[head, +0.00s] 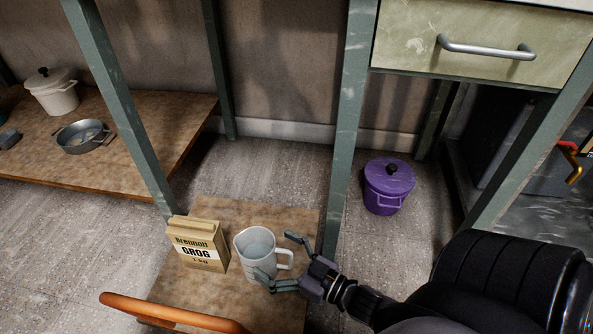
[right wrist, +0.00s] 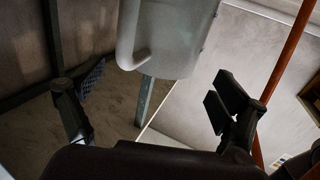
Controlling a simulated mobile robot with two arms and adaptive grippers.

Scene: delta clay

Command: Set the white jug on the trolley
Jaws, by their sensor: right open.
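The white jug (head: 248,262) stands upright on a brown wooden board (head: 215,208), with its handle towards the right. My right gripper (head: 277,257) is open at the handle side of the jug, its fingers spread to either side of the handle. In the right wrist view the jug (right wrist: 170,38) is at the top, beyond the open fingers of the right gripper (right wrist: 155,100). The fingers look apart from the jug there. I cannot pick out the trolley for sure. My left gripper is not in view.
A box of grog (head: 198,256) stands just left of the jug. A curved orange bar (head: 175,312) crosses the lower left. A purple pot (head: 388,187) sits at the right beyond a green post (head: 350,120). A pan (head: 84,137) and a pale pot (head: 52,95) stand on a low shelf.

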